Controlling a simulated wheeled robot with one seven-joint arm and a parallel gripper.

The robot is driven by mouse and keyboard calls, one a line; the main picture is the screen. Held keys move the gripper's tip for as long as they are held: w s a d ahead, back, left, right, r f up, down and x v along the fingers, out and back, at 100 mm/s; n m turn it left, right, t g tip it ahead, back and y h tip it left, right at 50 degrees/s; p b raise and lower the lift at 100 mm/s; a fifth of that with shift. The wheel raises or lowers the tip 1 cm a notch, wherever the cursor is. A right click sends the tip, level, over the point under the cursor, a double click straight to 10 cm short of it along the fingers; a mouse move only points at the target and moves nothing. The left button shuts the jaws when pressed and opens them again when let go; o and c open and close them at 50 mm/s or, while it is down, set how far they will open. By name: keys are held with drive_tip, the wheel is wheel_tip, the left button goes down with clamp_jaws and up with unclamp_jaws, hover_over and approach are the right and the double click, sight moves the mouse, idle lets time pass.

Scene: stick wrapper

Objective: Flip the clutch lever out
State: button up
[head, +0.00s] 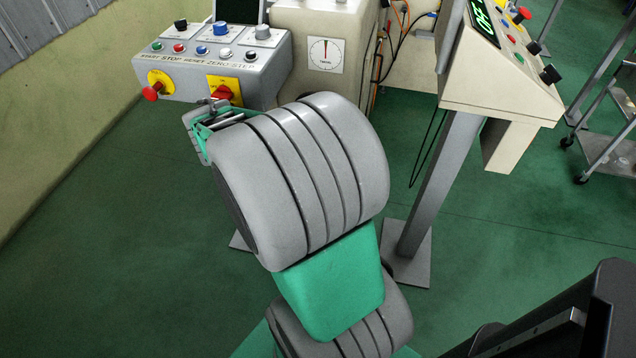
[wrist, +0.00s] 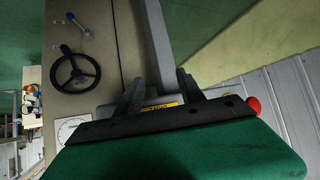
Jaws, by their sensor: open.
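In the wrist view, a small lever with a blue grip (wrist: 82,27) sits on the beige machine face (wrist: 105,40) at the upper left. It looks like the clutch lever; its label is too small to read. My gripper (wrist: 160,77) is open and empty in the wrist view, its two dark fingers apart in front of the grey control box and its post. The lever lies to the left of the fingers, well apart from them. In the head view my arm fills the middle, and neither the lever nor the fingertips can be made out.
A black handwheel (wrist: 76,70) is close to the lever. The grey control box (head: 270,60) carries buttons, a red emergency stop (head: 152,92) and a red rotary switch (head: 221,92). A beige console on a post (head: 440,190) stands right. Green floor is clear at left.

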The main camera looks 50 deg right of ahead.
drive_tip(key=s+d+f+m+h+b, duration=0.1)
drive_tip(key=s+d+f+h+b, duration=0.2)
drive_tip(key=d+f+b, duration=0.75)
drive_tip(key=s+d+f+m+t+h+b, duration=0.1)
drive_tip(key=s+d+f+m+h+b, duration=0.15)
drive_tip(key=d+f+b, duration=0.75)
drive_tip(key=s+d+f+m+h+b, duration=0.1)
drive_tip(key=s+d+f+h+b, duration=0.4)
drive_tip(key=f, duration=1.2)
drive_tip(key=shift+n+y, duration=0.25)
drive_tip(key=shift+y, duration=0.5)
drive_tip(key=x, duration=0.6)
drive_tip(key=w+x, duration=0.1)
drive_tip(key=x, duration=0.2)
drive_tip(key=shift+w+a+r, duration=0.1)
drive_tip(key=shift+a+r, duration=0.1)
drive_tip(key=shift+r, duration=0.2)
clamp_jaws()
drive_tip(key=shift+r, duration=0.15)
